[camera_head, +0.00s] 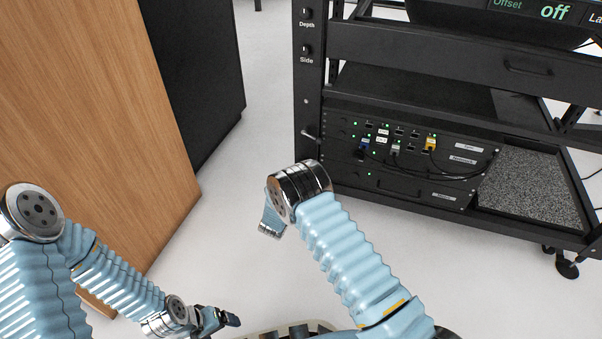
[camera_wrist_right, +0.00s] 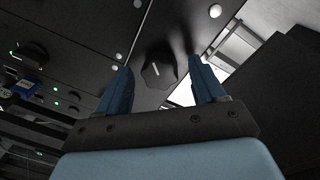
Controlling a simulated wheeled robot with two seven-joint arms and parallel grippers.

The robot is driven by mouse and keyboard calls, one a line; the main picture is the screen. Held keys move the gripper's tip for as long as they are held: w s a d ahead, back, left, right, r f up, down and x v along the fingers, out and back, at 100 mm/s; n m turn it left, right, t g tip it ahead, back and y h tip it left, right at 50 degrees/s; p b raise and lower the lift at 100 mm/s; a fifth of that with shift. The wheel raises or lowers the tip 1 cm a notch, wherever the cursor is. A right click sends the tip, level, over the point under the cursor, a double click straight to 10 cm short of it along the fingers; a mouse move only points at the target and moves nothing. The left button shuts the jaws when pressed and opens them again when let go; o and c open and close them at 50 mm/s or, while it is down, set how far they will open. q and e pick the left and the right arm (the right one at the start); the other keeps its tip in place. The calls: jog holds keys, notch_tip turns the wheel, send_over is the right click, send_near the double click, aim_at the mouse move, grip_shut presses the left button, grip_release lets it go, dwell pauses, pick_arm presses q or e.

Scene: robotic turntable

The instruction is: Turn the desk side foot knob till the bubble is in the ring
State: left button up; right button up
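In the right wrist view a dark faceted knob (camera_wrist_right: 158,74) with a short white mark sits on a black panel. My right gripper (camera_wrist_right: 164,80) is open, with one blue finger on each side of the knob and a gap to both. In the head view its fingers are hidden behind my right wrist, low by the rack's left post. My left gripper (camera_head: 222,320) is at the bottom left, away from the rack; its finger gap is unclear. Two knobs marked Depth (camera_head: 307,13) and Side (camera_head: 307,50) are high on the post. No bubble or ring shows.
The black rack (camera_head: 430,45) holds a unit with green lights and cables (camera_head: 400,150), and a grey speckled panel (camera_head: 530,185). A wooden desk panel (camera_head: 90,110) stands at left. White floor (camera_head: 262,90) lies clear between desk and rack.

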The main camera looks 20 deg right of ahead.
jog(key=p+v, duration=0.2)
jog(key=v, duration=1.1)
jog(key=shift+s+a, duration=0.25)
jog(key=shift+s, duration=0.1)
jog(key=shift+f, duration=0.1)
